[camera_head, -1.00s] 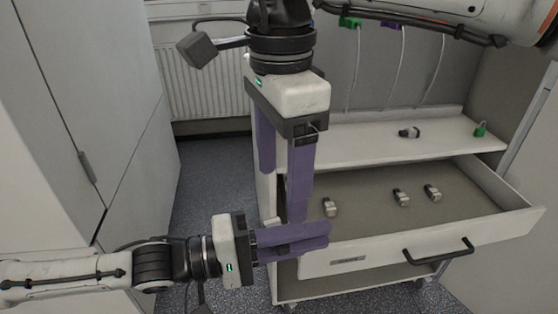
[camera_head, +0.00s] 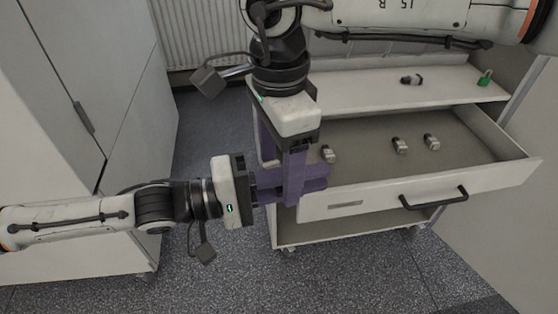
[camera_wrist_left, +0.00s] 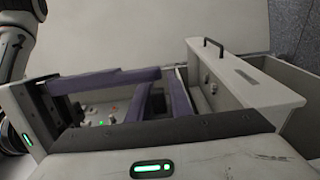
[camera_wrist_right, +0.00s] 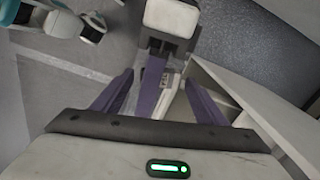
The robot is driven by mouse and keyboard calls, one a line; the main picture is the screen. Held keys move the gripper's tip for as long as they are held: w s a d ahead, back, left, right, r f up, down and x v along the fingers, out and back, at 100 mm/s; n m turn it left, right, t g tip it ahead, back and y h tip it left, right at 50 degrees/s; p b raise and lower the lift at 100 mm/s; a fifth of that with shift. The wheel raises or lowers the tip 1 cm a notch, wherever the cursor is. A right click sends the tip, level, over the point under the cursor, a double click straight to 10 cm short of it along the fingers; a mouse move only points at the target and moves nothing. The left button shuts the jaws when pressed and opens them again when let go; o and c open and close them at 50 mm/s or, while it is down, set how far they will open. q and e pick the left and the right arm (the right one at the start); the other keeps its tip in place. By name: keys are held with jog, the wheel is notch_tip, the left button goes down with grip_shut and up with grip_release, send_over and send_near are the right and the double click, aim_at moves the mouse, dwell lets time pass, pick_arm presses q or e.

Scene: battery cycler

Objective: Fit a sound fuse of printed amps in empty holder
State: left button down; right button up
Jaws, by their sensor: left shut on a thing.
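Small grey-white fuse-like pieces lie in the open drawer: one (camera_head: 328,155) at the left, one (camera_head: 399,146) mid-drawer and one (camera_head: 431,142) to its right. I cannot read their print. My left gripper (camera_head: 318,182) points right, just in front of the drawer's left end. My right gripper (camera_head: 283,196) points down across the left fingers. In the right wrist view its fingers (camera_wrist_right: 155,98) are apart, with the left gripper's fingers between them. I cannot make out an empty holder.
The drawer (camera_head: 400,187) is pulled out, with a dark handle (camera_head: 433,198). A shelf (camera_head: 350,94) above holds a dark and white piece (camera_head: 411,79) and a green padlock (camera_head: 485,79). A grey cabinet (camera_head: 60,110) stands at the left. The floor in front is clear.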

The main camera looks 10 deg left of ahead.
jog(key=c, duration=0.7)
pick_arm(q)
jog(key=c, duration=2)
grip_release()
pick_arm(e)
jog(key=shift+c, duration=1.3)
pick_arm(q)
jog(key=o, duration=0.5)
jog(key=shift+c, duration=0.2)
pick_arm(e)
jog(key=shift+c, duration=0.2)
pick_arm(q)
jog(key=shift+a, duration=0.1)
